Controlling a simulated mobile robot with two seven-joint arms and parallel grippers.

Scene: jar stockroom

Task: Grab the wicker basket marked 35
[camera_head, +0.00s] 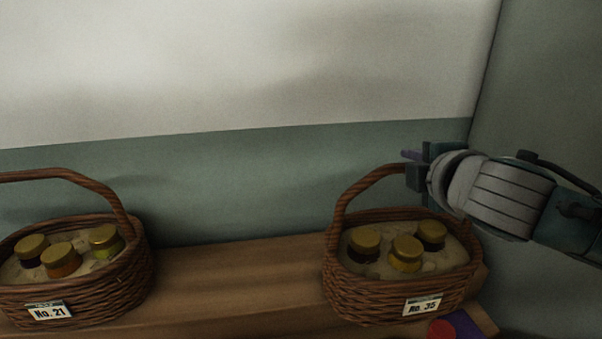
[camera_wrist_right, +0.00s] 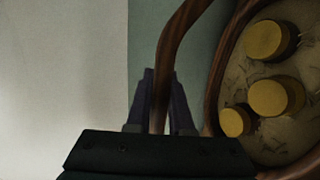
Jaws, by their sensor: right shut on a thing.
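The wicker basket marked No. 35 (camera_head: 345,290) stands upright on the wooden shelf at the right of the head view. It holds several gold-lidded jars, and its brown handle arches up to my right gripper (camera_head: 410,165). My right gripper is at the top of the handle, shut on it. In the right wrist view, the handle (camera_wrist_right: 172,60) runs between the two dark fingers (camera_wrist_right: 162,105), and the basket's rim and jars show at the right. My left gripper is not in view.
Another wicker basket marked No. 21 (camera_head: 120,288) stands on the shelf at the left, with gold-lidded jars inside. The bare wooden shelf (camera_head: 235,285) between the baskets is clear. A wall rises behind, and a side wall (camera_head: 560,80) stands at the right. A red and purple thing (camera_head: 455,325) lies below No. 35.

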